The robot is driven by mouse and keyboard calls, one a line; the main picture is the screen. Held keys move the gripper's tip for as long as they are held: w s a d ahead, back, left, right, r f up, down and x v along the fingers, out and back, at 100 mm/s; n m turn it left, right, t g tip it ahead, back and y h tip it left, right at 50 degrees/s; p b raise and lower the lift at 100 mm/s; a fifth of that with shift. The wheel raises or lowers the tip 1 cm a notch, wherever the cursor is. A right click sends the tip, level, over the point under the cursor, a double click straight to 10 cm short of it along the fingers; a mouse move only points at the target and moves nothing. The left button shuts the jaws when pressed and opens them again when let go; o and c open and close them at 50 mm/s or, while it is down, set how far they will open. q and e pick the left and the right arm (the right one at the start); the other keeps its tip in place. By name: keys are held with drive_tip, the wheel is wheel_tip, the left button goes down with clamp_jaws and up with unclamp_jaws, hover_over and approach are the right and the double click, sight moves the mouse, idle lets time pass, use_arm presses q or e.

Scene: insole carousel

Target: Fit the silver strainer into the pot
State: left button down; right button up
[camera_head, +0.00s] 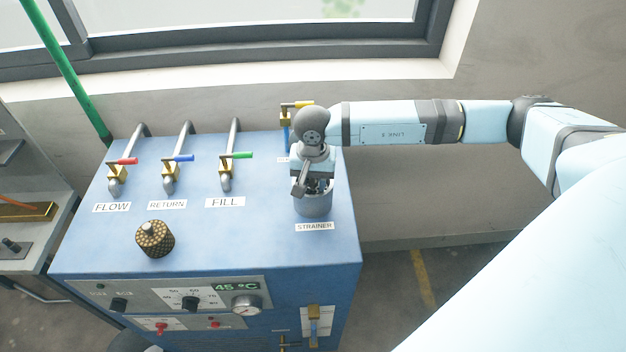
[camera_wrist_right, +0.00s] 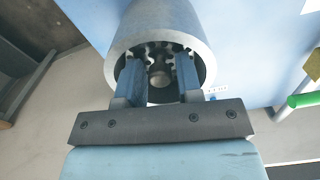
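The grey pot (camera_head: 313,207) stands at the right of the blue console top, behind the "STRAINER" label. It also shows in the right wrist view (camera_wrist_right: 155,22) as a thick silver ring. My right gripper (camera_head: 316,184) is over the pot, and its two fingers reach down into the mouth. In the right wrist view, a round silver knob (camera_wrist_right: 160,76) lies between the fingers, with a dark scalloped edge around it. This looks like the silver strainer, inside the pot. Whether the fingers press the knob, and how deep the strainer sits, is hidden. My left gripper is out of view.
A brass perforated strainer (camera_head: 155,240) with a knob stands at the console's front left. Taps with red (camera_head: 122,161), blue (camera_head: 178,158) and green (camera_head: 236,155) handles line the back. A yellow-handled valve (camera_head: 297,104) is close behind my right wrist. The console top's front middle is clear.

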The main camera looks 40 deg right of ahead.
sight(313, 181)
drive_tip(key=shift+r, duration=0.25)
wheel_tip(313, 181, up, 12)
drive_tip(key=b, duration=0.2)
drive_tip(key=shift+b, duration=0.4)
drive_tip(key=shift+f, duration=0.15)
